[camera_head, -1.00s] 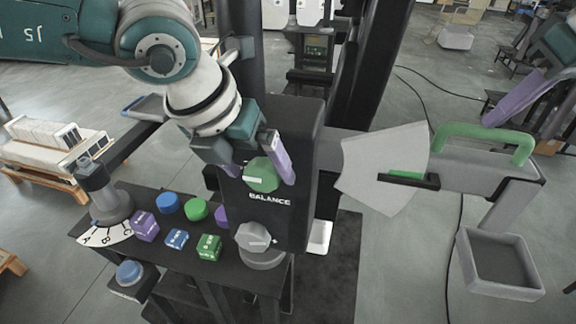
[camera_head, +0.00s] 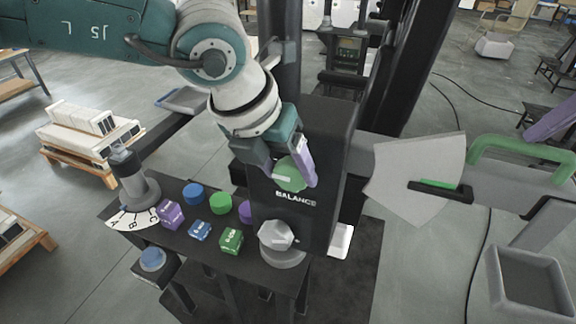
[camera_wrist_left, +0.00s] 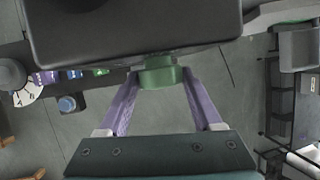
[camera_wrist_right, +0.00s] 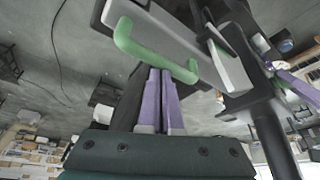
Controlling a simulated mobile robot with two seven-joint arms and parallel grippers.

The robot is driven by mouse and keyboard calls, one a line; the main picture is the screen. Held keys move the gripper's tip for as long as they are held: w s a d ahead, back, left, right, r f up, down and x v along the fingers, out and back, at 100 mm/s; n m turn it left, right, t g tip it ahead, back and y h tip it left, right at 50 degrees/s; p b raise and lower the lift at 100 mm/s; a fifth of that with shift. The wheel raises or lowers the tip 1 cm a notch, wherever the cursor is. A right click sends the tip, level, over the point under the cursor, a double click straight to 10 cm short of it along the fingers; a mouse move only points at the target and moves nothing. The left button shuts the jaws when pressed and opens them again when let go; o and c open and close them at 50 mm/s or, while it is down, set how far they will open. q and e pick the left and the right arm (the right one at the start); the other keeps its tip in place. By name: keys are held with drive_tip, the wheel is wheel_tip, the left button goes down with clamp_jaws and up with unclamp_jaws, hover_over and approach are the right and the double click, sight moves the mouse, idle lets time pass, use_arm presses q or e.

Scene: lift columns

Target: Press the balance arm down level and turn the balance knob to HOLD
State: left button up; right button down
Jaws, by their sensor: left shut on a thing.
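The green balance knob (camera_head: 289,176) is on the dark housing (camera_head: 325,140), above the word BALANCE. My left gripper (camera_head: 290,172) has a finger on each side of it and is shut on it; the knob also shows between the fingers in the left wrist view (camera_wrist_left: 160,72). The grey balance arm (camera_head: 483,172) reaches right from the housing and carries a green handle (camera_head: 520,148). A dark pointer (camera_head: 440,191) lies across a pale fan-shaped plate (camera_head: 415,165), by its green mark. My right gripper (camera_wrist_right: 160,75) is shut, fingertips close to the handle; contact cannot be told.
A console below the housing holds a grey faceted knob (camera_head: 276,235), several coloured buttons and cubes, and a grey lever (camera_head: 128,165) over an A-B-C dial. A grey tray (camera_head: 530,283) hangs at the lower right. A pallet of white boxes (camera_head: 88,135) stands left.

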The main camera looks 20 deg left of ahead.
use_arm(q)
drive_tip(key=c, duration=0.3)
drive_tip(key=shift+d, duration=0.1)
drive_tip(key=y, duration=0.3)
drive_tip(key=shift+d+m+y, duration=0.4)
drive_tip(key=y, duration=0.2)
drive_tip(key=m+y, duration=0.1)
drive_tip(key=y, duration=0.1)
drive_tip(key=shift+d+f, duration=0.2)
drive_tip(key=shift+y, duration=0.4)
drive_tip(key=o, duration=1.4)
drive_tip(key=shift+r, duration=0.1)
drive_tip(key=shift+c, duration=0.2)
